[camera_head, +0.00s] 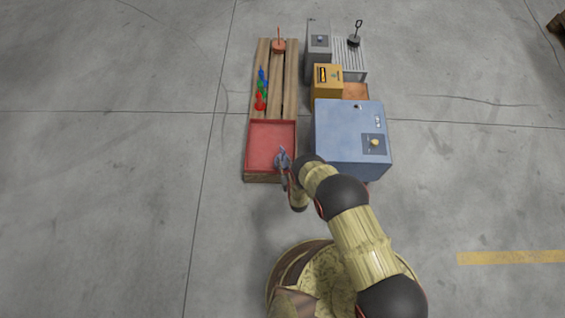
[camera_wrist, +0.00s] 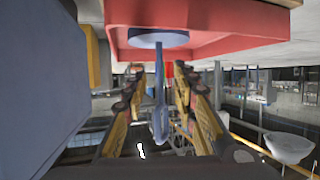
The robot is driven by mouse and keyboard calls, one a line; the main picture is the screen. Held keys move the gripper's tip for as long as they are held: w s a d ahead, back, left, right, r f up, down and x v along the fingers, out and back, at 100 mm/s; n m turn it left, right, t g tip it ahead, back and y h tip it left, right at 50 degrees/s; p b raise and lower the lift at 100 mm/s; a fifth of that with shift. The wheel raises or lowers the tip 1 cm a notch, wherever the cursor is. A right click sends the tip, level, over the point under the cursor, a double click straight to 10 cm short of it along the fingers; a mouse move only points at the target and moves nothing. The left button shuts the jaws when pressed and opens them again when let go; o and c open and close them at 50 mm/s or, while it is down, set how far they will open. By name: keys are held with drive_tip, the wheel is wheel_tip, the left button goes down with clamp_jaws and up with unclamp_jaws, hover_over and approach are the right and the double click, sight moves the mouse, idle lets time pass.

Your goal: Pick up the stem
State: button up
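The stem (camera_wrist: 160,85) is a blue rod with a round disc (camera_wrist: 158,38) at one end and a thicker part at the other. In the wrist view its disc lies against the red tray (camera_wrist: 220,48). My gripper (camera_wrist: 156,78) is open, with one yellow finger on each side of the rod and gaps showing between. In the head view my gripper (camera_head: 283,160) is at the right front of the red tray (camera_head: 265,145). There a small blue-grey shape is too small to tell apart from the fingers.
A large blue box (camera_head: 345,135) stands close right of the tray. Behind it are a yellow box (camera_head: 327,85) and a grey box (camera_head: 318,50). Wooden slats (camera_head: 290,75) behind the tray carry red, green and blue pieces (camera_head: 262,88). The floor at left is clear.

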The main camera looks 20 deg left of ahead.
drive_tip(key=b+x, duration=0.1)
drive_tip(key=x, duration=0.1)
drive_tip(key=shift+w+a+f, duration=0.15)
drive_tip(key=shift+w+f, duration=0.15)
clamp_jaws()
drive_tip(key=shift+r, duration=0.1)
idle(0.8)
